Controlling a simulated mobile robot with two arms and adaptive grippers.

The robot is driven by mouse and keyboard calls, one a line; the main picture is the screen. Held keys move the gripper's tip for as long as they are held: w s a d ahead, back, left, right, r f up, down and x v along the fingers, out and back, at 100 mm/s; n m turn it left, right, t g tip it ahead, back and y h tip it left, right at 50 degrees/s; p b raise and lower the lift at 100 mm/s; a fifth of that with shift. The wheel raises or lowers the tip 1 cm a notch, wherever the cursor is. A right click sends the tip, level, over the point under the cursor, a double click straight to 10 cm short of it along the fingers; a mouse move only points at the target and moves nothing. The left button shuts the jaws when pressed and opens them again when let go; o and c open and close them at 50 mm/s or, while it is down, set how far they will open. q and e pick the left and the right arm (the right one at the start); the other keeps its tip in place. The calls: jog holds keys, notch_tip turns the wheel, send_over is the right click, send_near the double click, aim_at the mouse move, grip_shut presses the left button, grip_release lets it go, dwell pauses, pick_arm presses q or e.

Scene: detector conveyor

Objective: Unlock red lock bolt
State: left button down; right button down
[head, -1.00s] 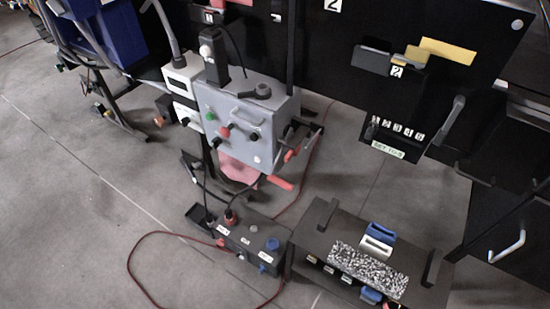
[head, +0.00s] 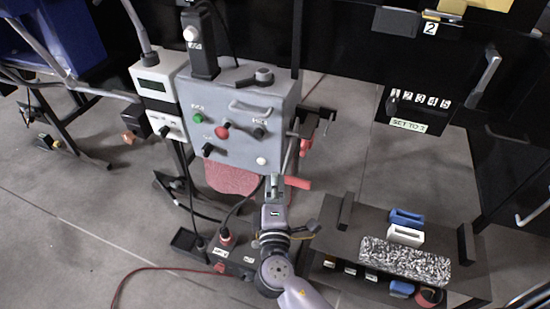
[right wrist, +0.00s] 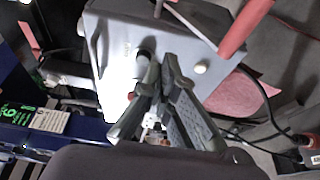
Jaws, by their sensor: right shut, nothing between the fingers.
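Two red parts show on the right side of the grey control box (head: 235,95): a small red piece on a dark bracket (head: 305,144) and a longer red handle (head: 297,183) below it. I cannot tell which is the red lock bolt. In the right wrist view, a red bar (right wrist: 245,30) crosses the upper right and a smaller red piece (right wrist: 28,38) is at the left. My right gripper (head: 274,182) is shut and empty, just below the box and left of the longer handle. It also shows in the right wrist view (right wrist: 160,65). My left gripper is out of view.
The box front carries a green button (head: 198,118), a red knob (head: 222,131) and black knobs. A dark floor box with cables (head: 232,255) is below my right gripper. A dark rack (head: 340,245) stands at lower right. Open floor (head: 60,220) lies at left.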

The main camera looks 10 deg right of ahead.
jog(key=shift+r, duration=0.45)
jog(key=shift+d, duration=0.1)
jog(key=p, duration=0.2)
send_over(289, 154)
jog(key=s+a, duration=0.2)
jog(key=a, duration=0.2)
jog(key=shift+a, duration=0.2)
jog(key=s+d+p, duration=0.1)
jog(key=s+d, duration=0.1)
jog(key=shift+s+d, duration=0.25)
jog(key=shift+d, duration=0.15)
jog(key=shift+s+d, duration=0.15)
jog(key=shift+f, duration=0.1)
